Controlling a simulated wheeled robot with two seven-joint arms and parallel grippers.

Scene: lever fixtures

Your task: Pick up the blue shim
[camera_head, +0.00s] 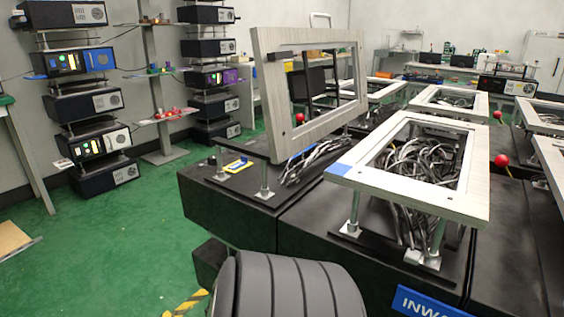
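Two blue things could be the shim, and I cannot tell which. A flat blue patch (339,170) lies at the left corner of the near pale frame, level with its top. A small blue-and-yellow flat piece (237,165) lies on the black base at the left, below the raised frame. The near pale frame (450,202) rests level on metal posts. The other pale frame (273,95) is tilted up steeply. Neither of my grippers shows in the head view, so no gripper is seen touching either blue thing.
Bundled grey cables (415,165) fill the near frame's opening. Red ball knobs (501,160) stand among more frames to the right. Racks of black devices (85,103) line the left wall. Green floor (140,225) lies open at left. A dark ribbed cylinder (290,287) blocks the bottom centre.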

